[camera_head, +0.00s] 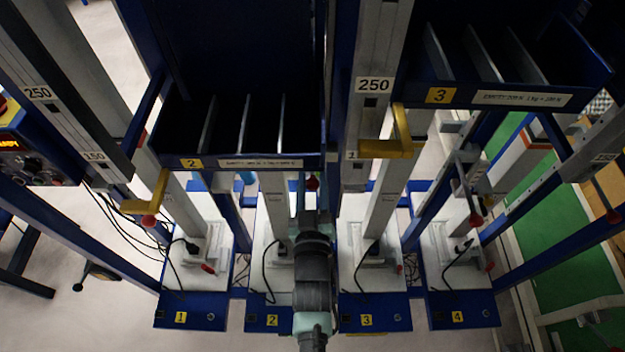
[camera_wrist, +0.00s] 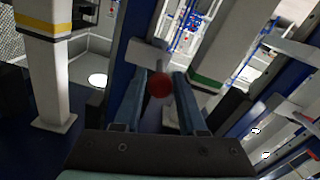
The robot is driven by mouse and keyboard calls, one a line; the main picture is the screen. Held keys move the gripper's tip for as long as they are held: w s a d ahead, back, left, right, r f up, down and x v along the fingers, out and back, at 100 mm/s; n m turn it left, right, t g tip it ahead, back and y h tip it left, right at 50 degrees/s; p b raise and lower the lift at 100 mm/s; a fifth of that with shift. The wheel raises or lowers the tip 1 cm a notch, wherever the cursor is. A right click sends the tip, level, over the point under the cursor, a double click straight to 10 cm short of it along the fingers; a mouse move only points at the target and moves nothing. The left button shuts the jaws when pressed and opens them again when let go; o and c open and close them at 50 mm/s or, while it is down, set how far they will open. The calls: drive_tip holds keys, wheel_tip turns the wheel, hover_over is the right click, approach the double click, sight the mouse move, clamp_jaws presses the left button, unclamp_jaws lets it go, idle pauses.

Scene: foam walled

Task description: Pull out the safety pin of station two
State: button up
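A red ball knob (camera_head: 312,183) shows in the head view under the right end of the bin marked 2 (camera_head: 270,162), just beyond my gripper (camera_head: 312,208). In the wrist view the red knob (camera_wrist: 160,85) is centred between the tips of my gripper (camera_wrist: 161,80). The two fingers stand apart with the knob between them; I cannot tell whether they touch it. A thin grey stem rises from the knob to a light block (camera_wrist: 148,54). The base plate of station two (camera_head: 272,320) lies below, partly hidden by my arm.
More red knobs hang at the left (camera_head: 148,221) and right (camera_head: 477,219). Yellow brackets (camera_head: 400,145) and blue frame posts stand close by. Bin 3 (camera_head: 520,97) is at the upper right. Cables run over the bases. Clear floor (camera_head: 70,250) lies at the left.

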clamp_jaws()
idle(1.1)
